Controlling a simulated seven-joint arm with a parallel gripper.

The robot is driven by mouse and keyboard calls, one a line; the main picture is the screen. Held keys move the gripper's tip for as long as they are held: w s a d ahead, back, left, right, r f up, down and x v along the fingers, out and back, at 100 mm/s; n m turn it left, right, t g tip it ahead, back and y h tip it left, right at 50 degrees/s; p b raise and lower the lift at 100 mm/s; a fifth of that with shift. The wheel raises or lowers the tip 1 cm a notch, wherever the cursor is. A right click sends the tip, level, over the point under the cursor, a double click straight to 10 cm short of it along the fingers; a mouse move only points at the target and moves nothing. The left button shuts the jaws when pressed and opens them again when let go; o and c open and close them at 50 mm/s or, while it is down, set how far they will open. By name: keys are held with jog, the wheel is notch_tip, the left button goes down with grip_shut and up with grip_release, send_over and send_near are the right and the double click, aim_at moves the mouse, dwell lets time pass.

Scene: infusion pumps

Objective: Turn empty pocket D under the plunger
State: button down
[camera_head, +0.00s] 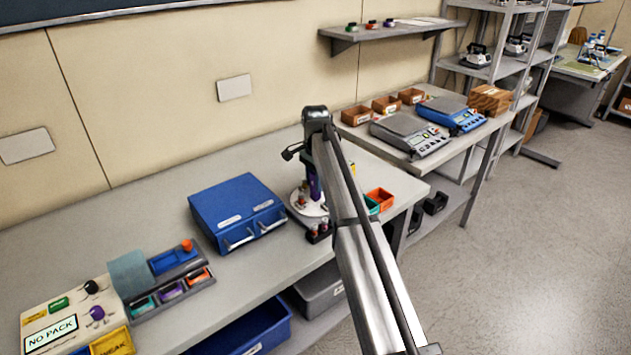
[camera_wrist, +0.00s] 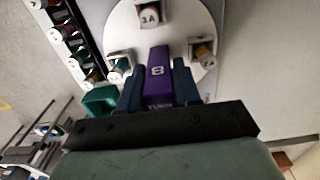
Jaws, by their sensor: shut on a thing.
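In the wrist view my gripper (camera_wrist: 158,85) has its two dark blue fingers closed on the sides of a purple handle (camera_wrist: 158,62) marked TURN. The handle stands over a round white turntable (camera_wrist: 178,18). Three pockets show around it: one at the top holds a white-capped item (camera_wrist: 149,17) reading 3A, one at left a green item (camera_wrist: 119,68), one at right a yellowish item (camera_wrist: 203,51). Pocket letters are unreadable, and I cannot pick out pocket D or the plunger. In the head view my arm partly covers the turntable (camera_head: 306,208) and purple handle (camera_head: 314,184).
A rack of capped vials (camera_wrist: 62,37) stands close left of the turntable in the wrist view. Green (camera_head: 372,205) and orange (camera_head: 380,198) bins sit near the bench's right end. A blue case (camera_head: 237,207) stands left of the turntable, with clear bench between.

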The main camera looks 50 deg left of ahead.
jog(key=shift+w+a, duration=0.1)
jog(key=shift+w, duration=0.1)
jog(key=c, duration=1.2)
grip_release()
jog(key=shift+s, duration=0.1)
jog(key=shift+o, duration=0.2)
jog(key=shift+r, duration=0.1)
notch_tip(320, 180, up, 14)
jog(key=shift+f, duration=0.2)
